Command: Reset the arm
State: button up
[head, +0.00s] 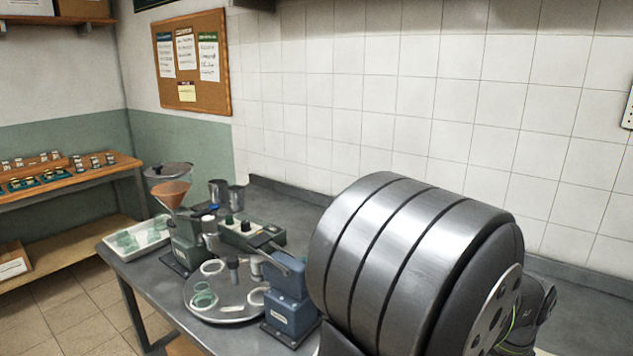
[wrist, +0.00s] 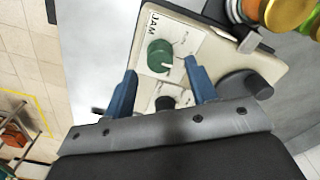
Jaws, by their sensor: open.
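My gripper (wrist: 161,68) shows in the wrist view with its two blue fingers spread apart and nothing held between them. A cream panel marked "JAM" (wrist: 152,22) lies beyond the fingers. A green knob (wrist: 160,54) on that panel appears in the gap between the fingertips. I cannot tell how far the fingertips are from the panel. In the head view, my large grey arm link fills the right foreground, and my gripper is not visible there.
In the head view, a grey worktable (head: 135,274) bears a round turntable (head: 225,313), a blue device (head: 290,309), a green funnel machine (head: 186,236) and a white tray (head: 158,237) of glassware. Gold-lidded jars (wrist: 288,14) sit at the wrist view's top right.

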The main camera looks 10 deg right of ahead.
jog(key=shift+f, duration=1.9)
jog(key=shift+r, duration=0.1)
notch_tip(320, 180, up, 18)
notch_tip(320, 180, down, 18)
jog(key=shift+r, duration=0.1)
jog(key=shift+f, duration=0.25)
jog(key=n, duration=0.5)
jog(key=shift+r, duration=0.1)
jog(key=n, duration=0.5)
notch_tip(320, 180, up, 7)
